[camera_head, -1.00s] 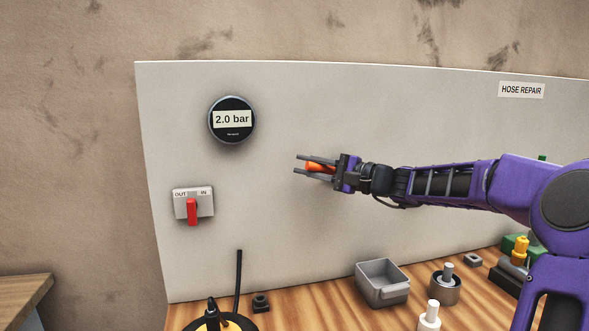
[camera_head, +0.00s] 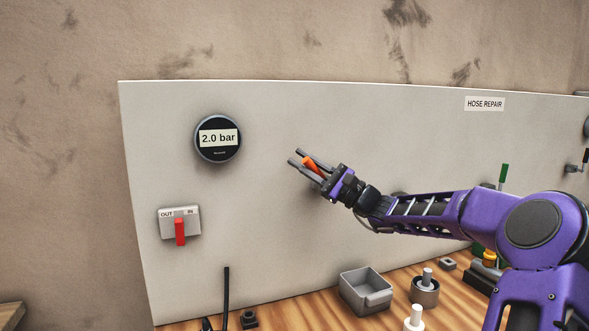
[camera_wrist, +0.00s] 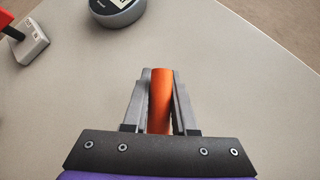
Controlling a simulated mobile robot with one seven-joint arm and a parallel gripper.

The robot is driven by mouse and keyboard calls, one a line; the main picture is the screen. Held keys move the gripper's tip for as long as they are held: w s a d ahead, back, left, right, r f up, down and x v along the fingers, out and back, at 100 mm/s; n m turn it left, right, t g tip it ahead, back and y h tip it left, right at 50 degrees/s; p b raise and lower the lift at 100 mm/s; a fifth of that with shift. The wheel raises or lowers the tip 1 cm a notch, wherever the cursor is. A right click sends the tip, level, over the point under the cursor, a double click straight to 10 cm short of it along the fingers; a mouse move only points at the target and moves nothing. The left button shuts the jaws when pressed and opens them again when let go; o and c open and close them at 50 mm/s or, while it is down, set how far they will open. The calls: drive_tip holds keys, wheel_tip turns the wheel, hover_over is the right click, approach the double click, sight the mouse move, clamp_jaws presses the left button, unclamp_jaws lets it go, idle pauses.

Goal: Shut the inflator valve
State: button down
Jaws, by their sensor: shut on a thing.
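A pale wall box (camera_head: 166,227) marked OUT and IN carries a red lever (camera_head: 180,231), which hangs straight down between the two words. It also shows at the upper left of the wrist view (camera_wrist: 30,45), partly cut off. No label names the inflator valve. A round dark gauge (camera_head: 218,139) above it reads 2.0 bar. My gripper (camera_head: 303,163) is in front of the panel, right of the gauge and the box and apart from both. It is shut on an orange cylinder (camera_wrist: 160,100), which lies between the two grey fingers and points up-left in the head view.
The grey panel (camera_head: 330,110) has a HOSE REPAIR sign (camera_head: 484,104). Below stand a grey bin (camera_head: 366,290), a metal cup with a peg (camera_head: 424,290) and a white peg (camera_head: 414,317). A green handle (camera_head: 504,173) shows behind my arm. The panel between gripper and lever is clear.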

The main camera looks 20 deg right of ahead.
drive_tip(key=d+r+m+t+h+p, duration=0.1)
drive_tip(key=m, duration=0.1)
drive_tip(key=d+m+t+h, duration=0.1)
drive_tip(key=m+t, duration=0.1)
drive_tip(key=d+r+m+t+p, duration=0.1)
drive_tip(key=m+t, duration=0.1)
drive_tip(key=shift+d+r+m+h+p, duration=0.15)
drive_tip(key=shift+r+m+h+p, duration=0.15)
drive_tip(key=shift+m+h, duration=0.1)
drive_tip(key=m+h, duration=0.1)
drive_tip(key=d+m+t+h+p, duration=0.1)
drive_tip(key=m, duration=0.1)
drive_tip(key=m+t+h+p, duration=0.1)
drive_tip(key=shift+d+r, duration=0.25)
drive_tip(key=shift+d, duration=0.15)
drive_tip(key=shift+d+m+t+h+p, duration=0.4)
drive_tip(key=shift+m+t+h+p, duration=0.1)
drive_tip(key=shift+m+h, duration=0.55)
drive_tip(key=shift+d+m+t+h+p, duration=0.45)
drive_tip(key=shift+m+h, duration=0.4)
drive_tip(key=shift+m, duration=0.4)
drive_tip(key=c, duration=0.7)
unclamp_jaws()
drive_tip(key=shift+f, duration=0.1)
drive_tip(key=b+v, duration=0.1)
drive_tip(key=v, duration=1.6)
drive_tip(key=shift+s, duration=0.15)
